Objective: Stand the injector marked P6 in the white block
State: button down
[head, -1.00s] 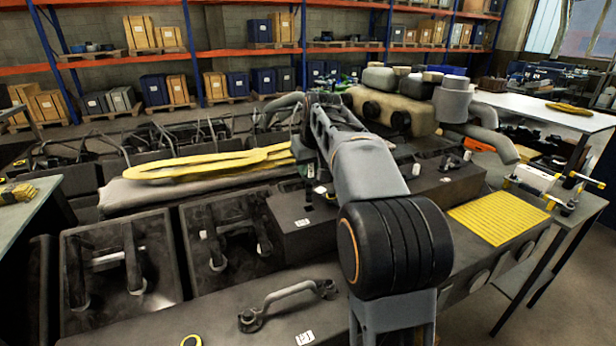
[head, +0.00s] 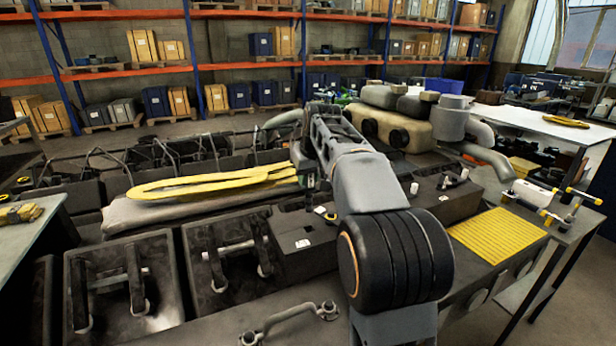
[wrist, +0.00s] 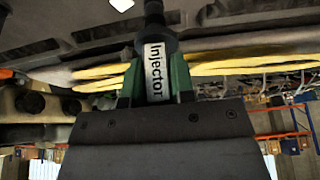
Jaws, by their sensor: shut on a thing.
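My gripper (wrist: 155,82) has green fingers and is shut on an injector (wrist: 154,48), a dark rod with a white label reading "Injector". The marking P6 is not readable. In the head view my gripper (head: 309,178) is mostly hidden behind my arm, above the dark engine block, and the injector cannot be made out clearly. The white block (head: 533,192) sits on the grey side table at the right, far to the right of my gripper. Black-and-yellow pieces stand close beside it.
A yellow ribbed mat (head: 497,235) lies on the engine's right end, near the side table (head: 580,222). A yellow sling (head: 205,186) lies on a grey cover at left. Beige covers (head: 390,120) and grey pipes rise behind my arm. Open dark bays (head: 122,285) are at front left.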

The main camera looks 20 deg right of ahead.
jog(key=shift+r+p, duration=3.9)
jog(key=shift+r, duration=0.3)
jog(key=shift+f, duration=0.1)
